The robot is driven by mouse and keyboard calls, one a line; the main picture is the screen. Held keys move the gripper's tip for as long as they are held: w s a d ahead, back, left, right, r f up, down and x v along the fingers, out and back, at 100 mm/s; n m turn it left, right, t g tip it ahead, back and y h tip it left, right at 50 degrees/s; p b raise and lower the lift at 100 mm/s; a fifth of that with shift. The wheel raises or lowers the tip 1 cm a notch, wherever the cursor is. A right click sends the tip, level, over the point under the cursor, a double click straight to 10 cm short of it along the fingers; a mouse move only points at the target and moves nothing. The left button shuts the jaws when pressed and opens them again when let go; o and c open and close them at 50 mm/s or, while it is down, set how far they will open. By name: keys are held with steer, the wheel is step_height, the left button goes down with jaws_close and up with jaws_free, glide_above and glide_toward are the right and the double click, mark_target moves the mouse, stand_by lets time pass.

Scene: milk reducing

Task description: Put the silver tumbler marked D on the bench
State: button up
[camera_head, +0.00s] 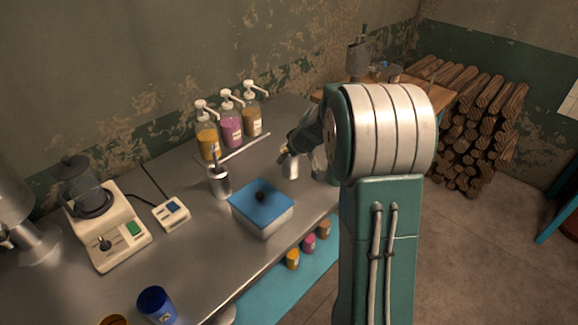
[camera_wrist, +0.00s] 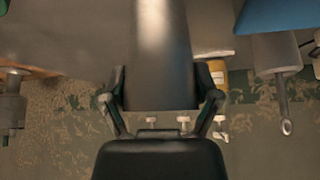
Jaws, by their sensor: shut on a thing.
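A plain silver tumbler (camera_head: 291,168) is at the right part of the metal bench (camera_head: 190,235), beside my arm. It fills the upper middle of the wrist view (camera_wrist: 164,45), and no letter shows on the side I see. My gripper (camera_head: 286,152) is shut on it, with one finger on each side in the wrist view (camera_wrist: 162,98). The tumbler looks upright in the head view. I cannot tell whether its base touches the bench. My arm hides part of the bench's right end.
A blue-lidded box (camera_head: 262,208) stands in front of the tumbler. A silver cup with a utensil (camera_head: 218,181) is to its left. Several pump bottles (camera_head: 231,128) line the back wall. A blender (camera_head: 100,220), a small scale (camera_head: 172,214) and a blue cup (camera_head: 156,305) stand farther left.

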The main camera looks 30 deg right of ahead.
mark_target(290, 166)
steer(key=shift+w+d+f, duration=0.25)
steer(key=shift+w+f, duration=0.45)
steer(key=shift+f, duration=0.1)
steer(key=shift+w+f, duration=0.15)
steer(key=shift+f, duration=0.8)
steer(key=shift+w+f, duration=0.1)
steer(key=shift+f, duration=0.8)
steer(key=shift+f, duration=0.1)
steer(key=o, duration=1.1)
steer(key=shift+o, duration=0.2)
